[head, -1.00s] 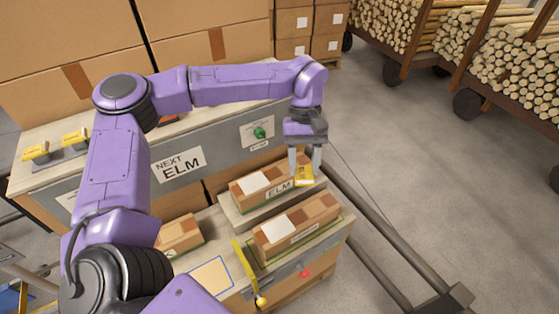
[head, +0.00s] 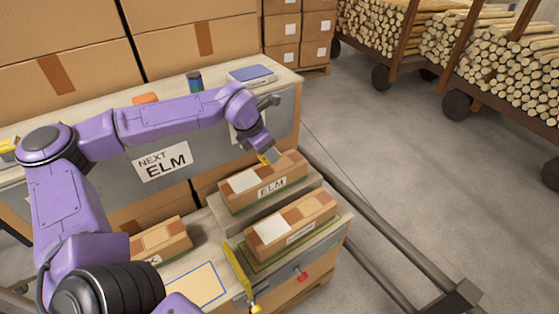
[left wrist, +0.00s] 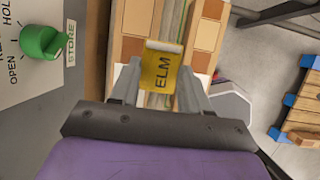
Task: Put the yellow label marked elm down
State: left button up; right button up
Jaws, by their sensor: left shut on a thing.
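The yellow label marked ELM (left wrist: 162,68) is between the fingers of my left gripper (left wrist: 160,78) in the left wrist view. In the head view only a small yellow piece of the label (head: 264,158) shows. My left gripper (head: 271,153) is shut on it, tilted, at the back edge of the wooden box marked ELM (head: 265,187). In the wrist view the label overlaps the box's block-patterned top; I cannot tell whether it touches. My right gripper is out of view.
A second box (head: 291,222) stands in front of the ELM box, and another (head: 163,239) to the left. A sign reading NEXT ELM (head: 163,162) is on the grey panel behind. A green knob (left wrist: 43,42) is left of the gripper in the wrist view.

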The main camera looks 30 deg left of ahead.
pick_arm(q)
send_over(281, 164)
jog(key=s, duration=0.2)
notch_tip(281, 164, down, 7)
jog(key=shift+w+a+f+p, duration=0.1)
jog(key=shift+w+p, duration=0.05)
jog(key=shift+p, duration=0.15)
jog(key=shift+w+f, duration=0.15)
jog(key=shift+f, duration=0.85)
jog(key=shift+w+f, duration=0.15)
jog(key=shift+f, duration=0.85)
jog(key=o, duration=1)
jog(key=shift+a, duration=0.1)
jog(key=shift+r, duration=0.3)
jog(key=v, duration=1.1)
jog(key=shift+s+r, duration=0.2)
jog(key=shift+r, duration=0.15)
